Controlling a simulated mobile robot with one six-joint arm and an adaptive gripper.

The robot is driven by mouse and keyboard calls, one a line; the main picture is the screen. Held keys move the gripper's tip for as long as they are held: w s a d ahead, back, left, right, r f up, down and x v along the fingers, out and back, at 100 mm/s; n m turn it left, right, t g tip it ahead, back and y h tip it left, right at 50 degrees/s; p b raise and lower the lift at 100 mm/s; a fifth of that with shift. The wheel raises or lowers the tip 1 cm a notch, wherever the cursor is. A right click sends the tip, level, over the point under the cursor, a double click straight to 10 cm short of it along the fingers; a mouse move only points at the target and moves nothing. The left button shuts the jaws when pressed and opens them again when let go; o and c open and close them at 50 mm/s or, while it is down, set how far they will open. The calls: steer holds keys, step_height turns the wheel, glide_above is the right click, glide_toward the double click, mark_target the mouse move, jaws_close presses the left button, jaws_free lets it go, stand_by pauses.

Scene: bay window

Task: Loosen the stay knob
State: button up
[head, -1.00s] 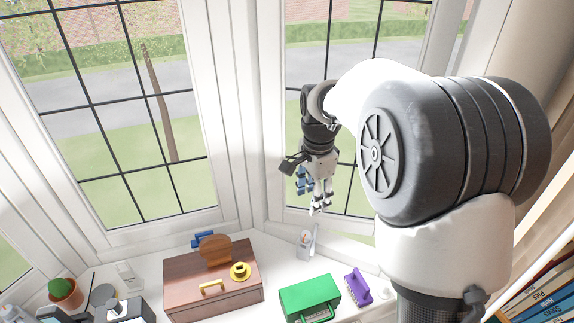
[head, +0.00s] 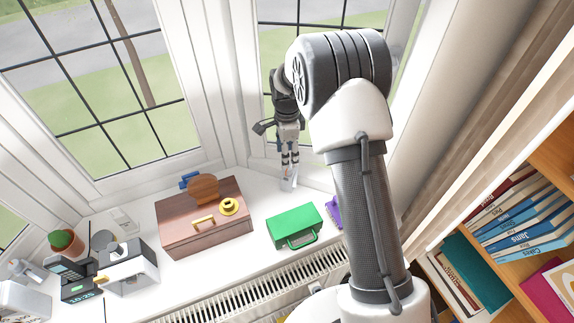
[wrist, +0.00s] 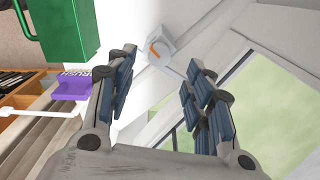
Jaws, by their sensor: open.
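My gripper (head: 290,165) hangs fingers down at the window corner, beyond the green case. Its fingers are apart and empty. A small white fitting (head: 288,182) stands on the sill just below the fingertips, partly hidden by them. A round gold knob (head: 229,206) sits on a brown wooden box (head: 175,225).
A green case (head: 293,225) and a purple object (head: 334,212) are right of the box. A radiator (head: 250,292) runs below the sill edge. A cactus (head: 66,240), a black clock (head: 76,282) and a grey-white machine (head: 128,270) stand left. Bookshelves (head: 530,215) are at right.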

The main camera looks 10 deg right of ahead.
mark_target(288, 170)
step_height(288, 170, down, 6)
steer(key=shift+f, duration=0.1)
steer(key=shift+c, duration=0.3)
steer(key=c, duration=1)
